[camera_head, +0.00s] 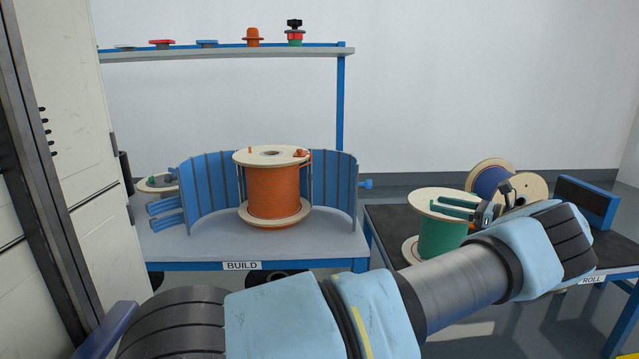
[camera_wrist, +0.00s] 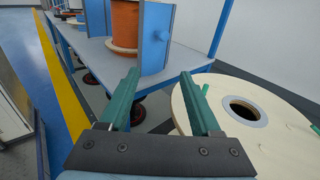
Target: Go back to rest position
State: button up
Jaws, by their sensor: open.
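My gripper (camera_head: 455,207) is open, its two green fingers reaching left over the top of the green cable reel (camera_head: 443,240) in the head view. In the wrist view my gripper (camera_wrist: 163,105) shows its two fingers well apart with nothing between them. The pale top flange (camera_wrist: 262,112) of the reel is just right of the fingers there; I cannot tell whether they touch. My blue and grey arm stretches from the bottom middle up to the right. An orange cable reel (camera_head: 272,190) stands upright on the build table (camera_head: 215,245).
Curved blue panels (camera_head: 210,185) stand beside the orange reel. A blue reel (camera_head: 490,180) lies on its side on the dark-topped roll table (camera_head: 390,225). A shelf (camera_head: 225,52) holds several small parts. A pale cabinet (camera_head: 70,190) stands at left.

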jog(key=w+a+f+n+g+h, duration=0.1)
jog(key=w+a+n+g, duration=0.2)
jog(key=a, duration=0.7)
jog(key=w+a+n+g+h, duration=0.1)
jog(key=w+a+n+g, duration=0.2)
jog(key=a, duration=0.6)
jog(key=s+a+f+n+g+h, duration=0.1)
jog(key=s+a+n+g+h, duration=0.2)
jog(key=a, duration=0.4)
jog(key=s+a+f+n+g+h, duration=0.1)
jog(key=s+a+n+g+h, duration=0.1)
jog(key=s+a+n, duration=0.4)
jog(key=s+a+r+n+t+h, duration=0.1)
jog(key=s+a+n+h, duration=0.3)
jog(key=s, duration=0.7)
jog(key=s+a+r+n+t+h, duration=0.1)
jog(key=s+a+r+n+h, duration=0.25)
jog(key=s, duration=0.65)
notch_tip(320, 180, up, 17)
jog(key=n+p, duration=0.1)
jog(key=p, duration=1.8)
jog(key=shift+a+r+n+y, duration=0.15)
jog(key=shift+n+y, duration=0.2)
